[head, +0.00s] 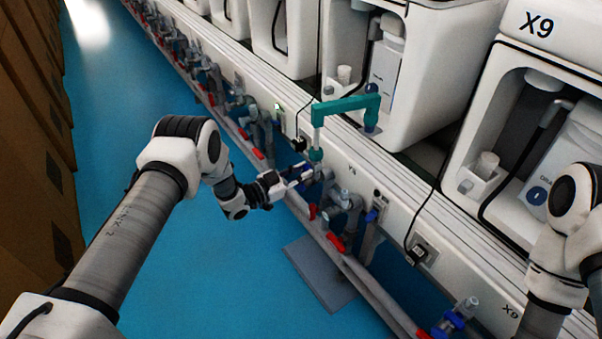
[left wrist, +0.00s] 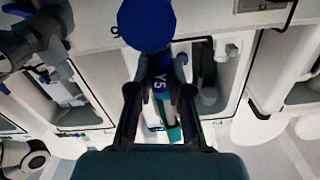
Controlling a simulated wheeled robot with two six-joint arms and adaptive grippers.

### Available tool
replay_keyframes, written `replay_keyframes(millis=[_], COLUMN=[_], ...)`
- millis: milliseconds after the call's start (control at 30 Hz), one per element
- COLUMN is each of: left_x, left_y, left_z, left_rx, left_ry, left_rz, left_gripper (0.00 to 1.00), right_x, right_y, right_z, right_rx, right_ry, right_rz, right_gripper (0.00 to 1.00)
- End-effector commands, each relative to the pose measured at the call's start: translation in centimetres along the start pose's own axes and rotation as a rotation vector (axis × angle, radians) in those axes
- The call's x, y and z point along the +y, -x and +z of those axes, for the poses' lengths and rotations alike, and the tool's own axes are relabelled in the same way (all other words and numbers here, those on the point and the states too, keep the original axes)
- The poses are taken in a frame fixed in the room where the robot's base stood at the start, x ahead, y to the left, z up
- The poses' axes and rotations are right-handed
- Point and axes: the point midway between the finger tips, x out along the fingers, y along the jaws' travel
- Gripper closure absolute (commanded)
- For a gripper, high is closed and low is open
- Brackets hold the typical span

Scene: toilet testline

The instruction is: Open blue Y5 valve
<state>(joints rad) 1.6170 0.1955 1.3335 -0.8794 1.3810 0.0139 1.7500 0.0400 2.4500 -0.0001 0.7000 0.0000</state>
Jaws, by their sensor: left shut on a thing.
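The blue Y5 valve handle (left wrist: 160,72) shows in the left wrist view with its Y5 label between the two dark fingers of my left gripper (left wrist: 159,98). A round blue disc (left wrist: 146,24) sits just above it in that view. In the head view my left gripper (head: 297,178) is at the pipe row below the teal bracket, shut on the small blue handle (head: 307,173). The fingers hide part of the handle. My right arm (head: 565,225) shows at the right edge, and its gripper is out of view.
A row of pipes with red handles (head: 336,242) and other blue handles (head: 372,215) runs along the white bench front. A teal bracket (head: 345,106) stands over the bench edge. White machines, one marked X9 (head: 538,25), line the bench.

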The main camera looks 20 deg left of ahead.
Motion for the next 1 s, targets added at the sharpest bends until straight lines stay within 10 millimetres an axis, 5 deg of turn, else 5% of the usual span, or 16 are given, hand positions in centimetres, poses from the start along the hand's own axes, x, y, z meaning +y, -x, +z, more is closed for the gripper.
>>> replay_keyframes(millis=[400,900,933,1000], left_x=[0.03,0.03,0.03,0.03], left_y=[0.01,0.00,0.00,0.00], left_z=[0.06,0.03,0.03,0.03], left_rx=[-0.001,-0.001,-0.001,-0.001], left_ry=[0.192,0.214,0.214,0.213], left_rz=[0.000,0.000,0.000,0.000], left_gripper=[1.00,1.00,0.74,0.56], right_x=[0.00,0.00,0.00,0.00], right_y=[-0.43,-0.45,-0.44,-0.45], right_z=[0.00,0.00,0.00,0.00], right_rx=[0.000,0.000,0.000,0.000], right_ry=[0.000,0.000,0.000,0.000], right_rz=[0.000,0.000,0.000,0.000], right_gripper=[0.60,0.60,0.60,0.60])
